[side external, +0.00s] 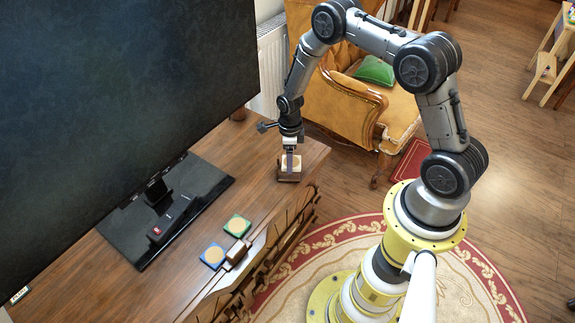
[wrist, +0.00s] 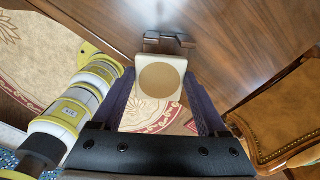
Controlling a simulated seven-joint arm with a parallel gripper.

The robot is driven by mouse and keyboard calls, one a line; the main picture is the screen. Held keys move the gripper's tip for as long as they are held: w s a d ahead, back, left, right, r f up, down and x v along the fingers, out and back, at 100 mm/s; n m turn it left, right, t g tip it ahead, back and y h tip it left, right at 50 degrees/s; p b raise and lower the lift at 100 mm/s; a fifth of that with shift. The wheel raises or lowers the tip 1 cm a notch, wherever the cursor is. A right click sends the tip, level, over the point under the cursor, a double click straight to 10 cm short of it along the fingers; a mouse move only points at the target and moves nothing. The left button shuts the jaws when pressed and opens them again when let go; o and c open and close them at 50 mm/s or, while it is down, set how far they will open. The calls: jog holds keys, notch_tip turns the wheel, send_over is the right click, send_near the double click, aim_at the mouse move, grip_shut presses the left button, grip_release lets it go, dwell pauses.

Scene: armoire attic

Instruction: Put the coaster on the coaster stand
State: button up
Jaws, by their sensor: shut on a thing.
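A cream coaster (wrist: 161,77) with a tan round centre is held between the two fingers of my gripper (wrist: 160,74). In the side view the coaster (side external: 296,164) is upright or steeply tilted, right at the dark brown coaster stand (side external: 289,178), near the right end of the wooden cabinet top. My gripper (side external: 290,155) points down over the stand and partly covers the coaster. In the wrist view the stand (wrist: 151,42) shows just beyond the coaster, partly hidden by it. I cannot tell whether the coaster rests in the stand.
A large television (side external: 120,100) on a black base fills the left. A leather armchair (side external: 350,105) stands behind.

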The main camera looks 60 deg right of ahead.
jog(key=shift+w+f, duration=0.4)
jog(key=shift+f, duration=0.05)
jog(key=shift+w+d+f, duration=0.1)
jog(key=shift+w+f, duration=0.1)
jog(key=shift+f, duration=1.55)
jog(key=shift+f, duration=0.1)
jog(key=o, duration=1.2)
jog(key=shift+o, duration=0.2)
